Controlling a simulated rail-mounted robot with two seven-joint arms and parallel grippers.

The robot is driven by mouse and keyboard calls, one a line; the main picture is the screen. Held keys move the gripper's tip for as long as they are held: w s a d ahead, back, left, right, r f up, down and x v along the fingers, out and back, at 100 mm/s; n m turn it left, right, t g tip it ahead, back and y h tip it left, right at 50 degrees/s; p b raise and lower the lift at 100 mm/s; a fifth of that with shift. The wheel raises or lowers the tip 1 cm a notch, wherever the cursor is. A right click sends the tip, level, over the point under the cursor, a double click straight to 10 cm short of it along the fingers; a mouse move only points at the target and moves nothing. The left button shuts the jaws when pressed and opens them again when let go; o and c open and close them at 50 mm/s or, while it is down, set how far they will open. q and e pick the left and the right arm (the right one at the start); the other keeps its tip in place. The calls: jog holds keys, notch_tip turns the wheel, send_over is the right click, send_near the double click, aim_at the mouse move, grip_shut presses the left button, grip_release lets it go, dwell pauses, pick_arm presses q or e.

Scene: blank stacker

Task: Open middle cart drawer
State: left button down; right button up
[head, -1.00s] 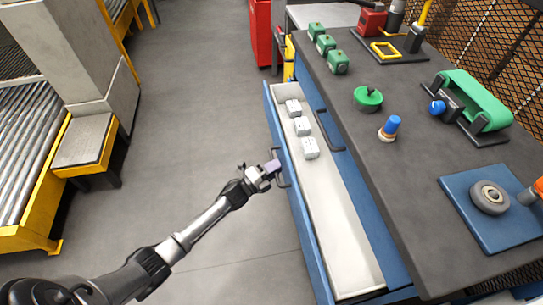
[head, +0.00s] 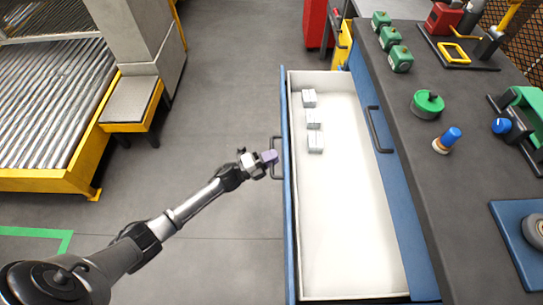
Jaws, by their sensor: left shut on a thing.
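The blue cart (head: 388,190) stands at the right, with a drawer (head: 345,230) pulled well out toward the left. The drawer has a white interior, a blue front and a dark bar handle (head: 275,174) on that front. My left gripper (head: 268,158) is at the handle, shut on it; the fingertips partly hide the bar. Several small white blocks (head: 314,119) lie inside the drawer toward its far end. Another drawer handle (head: 379,130) shows on the cart face behind the open drawer. My right gripper is not in view.
The dark cart top (head: 445,190) holds green blocks (head: 392,46), a green knob part (head: 427,104) and a blue-capped part (head: 447,140). A roller conveyor (head: 40,110) with a yellow frame stands at the left. The grey floor between is clear.

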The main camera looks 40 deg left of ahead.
pick_arm(q)
jog(key=c, duration=1.2)
grip_release()
jog(key=shift+o, duration=0.3)
jog(key=p+v, duration=0.3)
jog(key=v, duration=1)
jog(key=shift+s+a, duration=0.2)
jog(key=shift+s, duration=0.1)
jog(key=shift+f, duration=0.1)
